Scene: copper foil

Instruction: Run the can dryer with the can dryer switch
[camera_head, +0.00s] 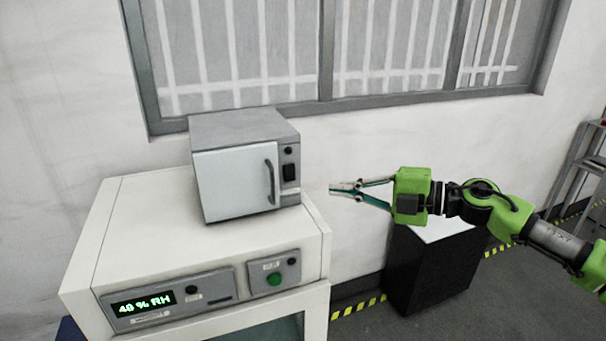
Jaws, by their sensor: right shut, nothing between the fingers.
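A small grey box with a white door, which looks like the can dryer (235,180), sits on top of a white cabinet. Its door is closed and has a dark vertical handle (270,181). My right gripper (334,189) is shut and empty. It points left, its tips to the right of the dryer, apart from it in the picture. My left gripper is not in view.
The white cabinet (180,232) has a front panel with a green "48 % RH" display (143,304) and a green button (274,279). A black pedestal with a white top (425,271) stands below my right arm. A barred window (390,50) is behind.

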